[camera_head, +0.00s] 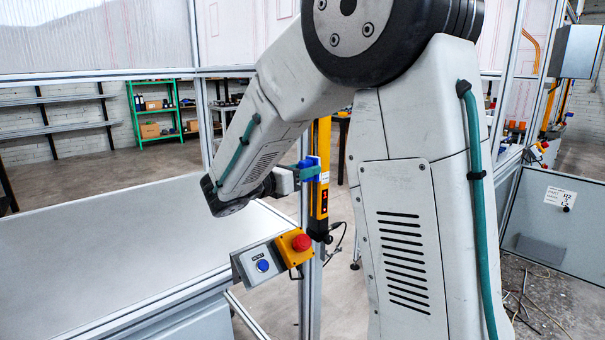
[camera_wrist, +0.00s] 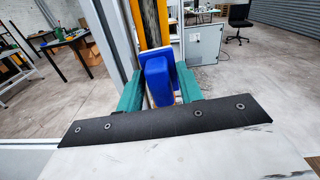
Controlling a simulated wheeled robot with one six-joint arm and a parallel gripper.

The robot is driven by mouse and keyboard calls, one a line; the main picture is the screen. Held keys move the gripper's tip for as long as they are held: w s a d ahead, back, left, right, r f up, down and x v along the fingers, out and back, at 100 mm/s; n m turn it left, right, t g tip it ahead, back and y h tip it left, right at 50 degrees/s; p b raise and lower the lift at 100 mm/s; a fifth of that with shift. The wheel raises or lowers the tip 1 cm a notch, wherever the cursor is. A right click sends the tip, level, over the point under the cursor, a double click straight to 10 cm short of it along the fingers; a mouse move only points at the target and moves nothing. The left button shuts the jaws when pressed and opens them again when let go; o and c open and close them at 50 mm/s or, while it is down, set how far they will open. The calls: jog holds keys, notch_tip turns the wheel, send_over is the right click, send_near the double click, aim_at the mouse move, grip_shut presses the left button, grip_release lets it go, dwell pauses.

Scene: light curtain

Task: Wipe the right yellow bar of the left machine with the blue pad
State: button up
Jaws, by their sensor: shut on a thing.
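The yellow bar (camera_head: 321,150) stands upright by the machine's frame post, behind my arm in the head view. It also shows in the wrist view (camera_wrist: 149,24), straight beyond the pad. The blue pad (camera_head: 308,164) is between my gripper and the bar, and its far face appears to be at the bar's surface; exact contact cannot be told. In the wrist view my gripper (camera_wrist: 156,88) has its two green fingers on either side of the blue pad (camera_wrist: 158,80) and is shut on it. The bar's lower part is hidden behind the pad in the wrist view.
A control box with a red emergency button (camera_head: 301,242) and a blue button (camera_head: 262,265) sits below the bar. A pale machine table (camera_head: 100,250) fills the left. A grey cabinet (camera_wrist: 203,42) and a chair (camera_wrist: 239,22) stand beyond, on open floor.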

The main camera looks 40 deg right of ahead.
aim_at(317, 123)
jog(key=shift+r, duration=5.4)
jog(key=shift+w, duration=0.15)
jog(key=shift+a+f, duration=0.1)
jog(key=shift+f, duration=5.6)
jog(key=shift+s+r, duration=0.15)
jog(key=shift+r, duration=2.75)
jog(key=shift+s+r, duration=0.15)
jog(key=shift+r, duration=2.7)
jog(key=shift+f, duration=5.8)
jog(key=shift+w, duration=0.1)
